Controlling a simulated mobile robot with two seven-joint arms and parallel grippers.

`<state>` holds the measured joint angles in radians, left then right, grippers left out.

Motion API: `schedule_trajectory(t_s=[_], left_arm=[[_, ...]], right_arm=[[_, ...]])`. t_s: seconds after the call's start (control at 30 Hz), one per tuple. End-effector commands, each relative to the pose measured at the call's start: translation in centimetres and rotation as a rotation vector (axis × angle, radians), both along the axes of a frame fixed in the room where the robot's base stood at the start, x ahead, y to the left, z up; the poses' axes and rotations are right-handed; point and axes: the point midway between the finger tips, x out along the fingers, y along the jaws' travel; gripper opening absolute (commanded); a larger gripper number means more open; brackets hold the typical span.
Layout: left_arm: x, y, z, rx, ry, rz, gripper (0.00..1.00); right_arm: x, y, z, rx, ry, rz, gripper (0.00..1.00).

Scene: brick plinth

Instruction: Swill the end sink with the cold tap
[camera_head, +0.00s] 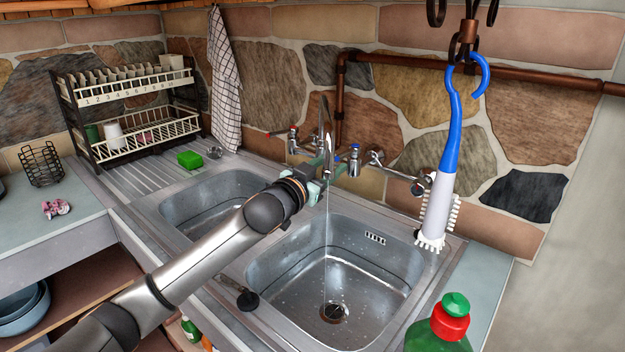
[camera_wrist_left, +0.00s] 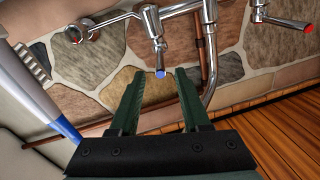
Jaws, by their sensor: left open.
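The end sink (camera_head: 300,270) is the right steel basin; a thin stream of water (camera_head: 325,240) falls into it near the drain (camera_head: 334,312). Drops speckle its floor. The cold tap, with a blue-marked end (camera_head: 354,148), stands behind the basins and also shows in the left wrist view (camera_wrist_left: 160,74). The chrome spout (camera_head: 327,125) rises beside it, partly behind my gripper. My left gripper (camera_head: 336,163) is open just in front of the cold tap. In the left wrist view its dark green fingers (camera_wrist_left: 158,95) are apart, with the blue end beyond and between their tips. My right gripper is not in view.
The red-marked hot tap (camera_head: 292,132) stands left of the spout. A blue-handled brush (camera_head: 445,180) hangs over the right rim. A red-and-green-capped bottle (camera_head: 445,325) stands front right. A black plug (camera_head: 247,299) lies on the front rim. The left basin (camera_head: 210,195) lies beneath my arm.

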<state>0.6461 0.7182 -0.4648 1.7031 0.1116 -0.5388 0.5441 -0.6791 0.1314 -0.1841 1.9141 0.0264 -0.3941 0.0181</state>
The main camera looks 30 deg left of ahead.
Motion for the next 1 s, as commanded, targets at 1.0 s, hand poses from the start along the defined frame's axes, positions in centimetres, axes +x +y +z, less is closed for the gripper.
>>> schedule_trajectory(t_s=[1.0], left_arm=[[-6.9,0.8,-0.4,-0.077,0.023,-0.014,0.29]], right_arm=[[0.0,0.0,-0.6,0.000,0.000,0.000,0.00]])
